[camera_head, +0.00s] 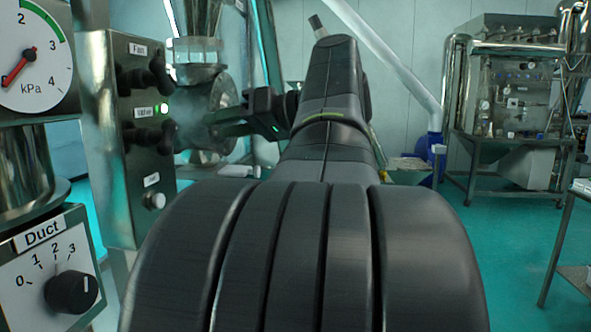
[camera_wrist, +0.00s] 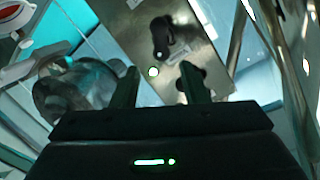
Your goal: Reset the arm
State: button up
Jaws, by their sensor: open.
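My gripper (camera_head: 192,132) reaches leftward from my arm in the head view, in front of a metal control panel (camera_head: 122,190). In the wrist view my gripper (camera_wrist: 158,82) is open, with its two dark fingers apart and nothing between them but the panel behind. Whether a finger touches a knob cannot be told.
A pressure gauge (camera_head: 32,55) and a Duct dial (camera_head: 72,291) pointing near 3 stand at the left. A round metal machine part (camera_head: 215,110) is behind my gripper. A steel rig (camera_head: 515,110) stands at the back right. Teal floor (camera_head: 500,240) lies open before it.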

aim_at(172, 136)
jog(key=p+x, duration=0.2)
jog(key=x, duration=1.1)
jog(key=shift+f, duration=0.1)
jog(key=shift+d, duration=0.1)
jog(key=b+v, duration=0.2)
jog(key=v, duration=1.1)
jog(key=p+x, duration=0.2)
jog(key=x, duration=1.1)
jog(key=shift+a, duration=0.35)
jog(key=shift+d+f+n+b, duration=0.1)
jog(key=shift+f+n+b, duration=0.1)
jog(key=shift+n+b, duration=0.3)
jog(key=shift+s+d+r+n+t+b, duration=0.15)
jog(key=shift+n+t+b, duration=0.15)
jog(key=shift+n+b, duration=0.35)
jog(key=shift+n+t, duration=0.3)
jog(key=shift+n, duration=0.45)
jog(key=n+b, duration=0.1)
jog(key=n, duration=0.2)
jog(key=shift+r+n+t+y, duration=0.1)
jog(key=shift+n+t+y, duration=0.2)
jog(key=shift+t+y, duration=0.1)
